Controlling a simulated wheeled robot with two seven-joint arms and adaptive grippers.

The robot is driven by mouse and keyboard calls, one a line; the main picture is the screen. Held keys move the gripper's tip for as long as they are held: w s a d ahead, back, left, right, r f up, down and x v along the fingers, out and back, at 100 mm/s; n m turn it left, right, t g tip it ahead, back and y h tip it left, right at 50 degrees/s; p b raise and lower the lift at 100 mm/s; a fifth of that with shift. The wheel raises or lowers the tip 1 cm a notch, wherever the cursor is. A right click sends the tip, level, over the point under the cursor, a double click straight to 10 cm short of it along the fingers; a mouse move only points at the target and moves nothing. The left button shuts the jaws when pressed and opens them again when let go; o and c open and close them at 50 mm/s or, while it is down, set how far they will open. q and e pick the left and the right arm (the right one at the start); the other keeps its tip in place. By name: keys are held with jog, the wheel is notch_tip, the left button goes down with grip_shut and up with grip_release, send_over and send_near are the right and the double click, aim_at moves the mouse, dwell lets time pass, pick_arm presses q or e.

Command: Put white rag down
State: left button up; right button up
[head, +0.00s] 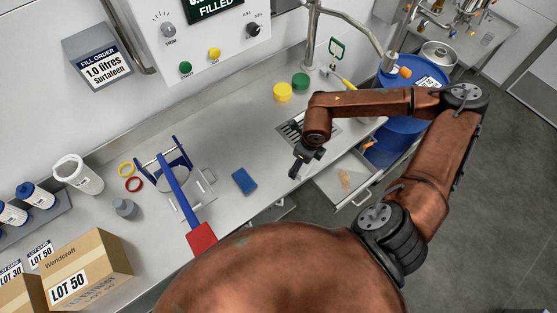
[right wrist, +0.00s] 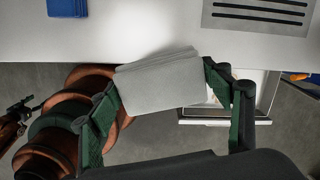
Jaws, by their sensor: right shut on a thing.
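The white rag (right wrist: 160,84) shows in the right wrist view as a pale grey folded stack. My right gripper (right wrist: 163,82) is shut on it, with one green-and-black finger at each side. In the head view the right gripper (head: 298,170) points down by the front edge of the counter (head: 230,145), just left of the open drawer (head: 345,190). The rag cannot be made out there. In the wrist view the rag overlaps the counter's front edge; its height above the counter is unclear.
Yellow (head: 283,92) and green (head: 301,81) lids sit farther back. A blue barrel (head: 400,125) stands right.

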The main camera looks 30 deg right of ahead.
jog(key=m, duration=0.1)
jog(key=s+d+m, duration=0.1)
jog(key=m, duration=0.1)
jog(key=shift+r, duration=0.35)
jog(key=w+a+f, duration=0.2)
jog(key=w+f, duration=0.2)
jog(key=w, duration=0.4)
send_over(277, 160)
jog(key=s, duration=0.2)
jog(key=f, duration=0.2)
jog(key=f+b, duration=0.1)
jog(key=f, duration=0.1)
jog(key=shift+w+d+f, duration=0.2)
jog(key=shift+f, duration=0.2)
jog(key=shift+w+a+f, duration=0.15)
jog(key=shift+w+f, duration=0.35)
jog(key=shift+f, duration=1.6)
jog(key=shift+f, duration=0.15)
jog(key=o, duration=1.2)
jog(key=shift+c, duration=0.2)
